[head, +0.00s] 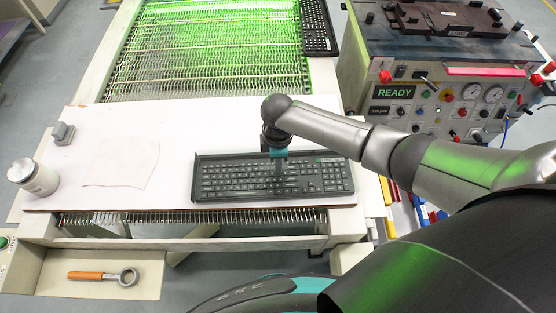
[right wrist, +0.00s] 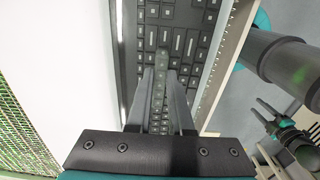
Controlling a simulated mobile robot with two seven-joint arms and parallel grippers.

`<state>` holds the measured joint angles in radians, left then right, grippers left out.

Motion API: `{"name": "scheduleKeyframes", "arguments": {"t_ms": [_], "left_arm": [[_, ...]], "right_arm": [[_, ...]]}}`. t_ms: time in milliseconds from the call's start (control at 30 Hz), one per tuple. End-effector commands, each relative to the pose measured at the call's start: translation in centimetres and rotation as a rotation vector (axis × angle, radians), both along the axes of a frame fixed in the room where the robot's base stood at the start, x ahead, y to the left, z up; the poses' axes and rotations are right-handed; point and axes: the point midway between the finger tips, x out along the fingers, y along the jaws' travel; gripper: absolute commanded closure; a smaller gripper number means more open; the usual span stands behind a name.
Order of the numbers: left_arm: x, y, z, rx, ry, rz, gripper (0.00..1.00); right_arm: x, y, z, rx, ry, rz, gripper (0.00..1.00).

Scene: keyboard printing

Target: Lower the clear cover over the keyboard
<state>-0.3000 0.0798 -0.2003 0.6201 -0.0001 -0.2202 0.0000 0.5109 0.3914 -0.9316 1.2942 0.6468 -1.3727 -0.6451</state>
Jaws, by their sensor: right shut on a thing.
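The black keyboard (head: 230,184) lies in a dark shallow frame on the white table. The clear cover is hard to make out against the keys. In the right wrist view a narrow see-through greenish piece (right wrist: 160,68), seemingly part of the cover, sits between my right fingers. My right gripper (head: 280,172) points down over the middle of the keyboard and is shut on that piece; its fingers also show in the right wrist view (right wrist: 160,85). Whether the cover touches the keyboard cannot be told. My left gripper (right wrist: 268,115) seems to show small at the lower right of the wrist view.
A white cloth (head: 122,163), a grey block (head: 63,133) and a white jar (head: 33,177) stand left on the table (head: 175,125). Behind is a green-lit wire bed (head: 205,45). A control box (head: 440,95) reading READY stands right. An orange-handled tool (head: 95,276) lies low at front left.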

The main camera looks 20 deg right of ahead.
Motion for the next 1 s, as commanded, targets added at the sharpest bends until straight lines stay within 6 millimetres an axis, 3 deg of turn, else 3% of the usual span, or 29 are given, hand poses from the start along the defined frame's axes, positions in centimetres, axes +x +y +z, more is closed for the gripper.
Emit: {"name": "scheduleKeyframes", "arguments": {"t_ms": [833,867,1000], "left_arm": [[-0.01,-0.01,-0.05,0.000,0.000,0.000,0.50],[-0.01,-0.01,-0.05,0.000,0.000,0.000,0.50],[-0.01,-0.01,-0.05,0.000,0.000,0.000,0.50]], "right_arm": [[0.00,0.00,-0.56,0.000,0.000,0.000,1.00],[0.00,0.00,-0.56,0.000,0.000,0.000,0.80],[0.00,0.00,-0.56,0.000,0.000,0.000,0.64]]}}
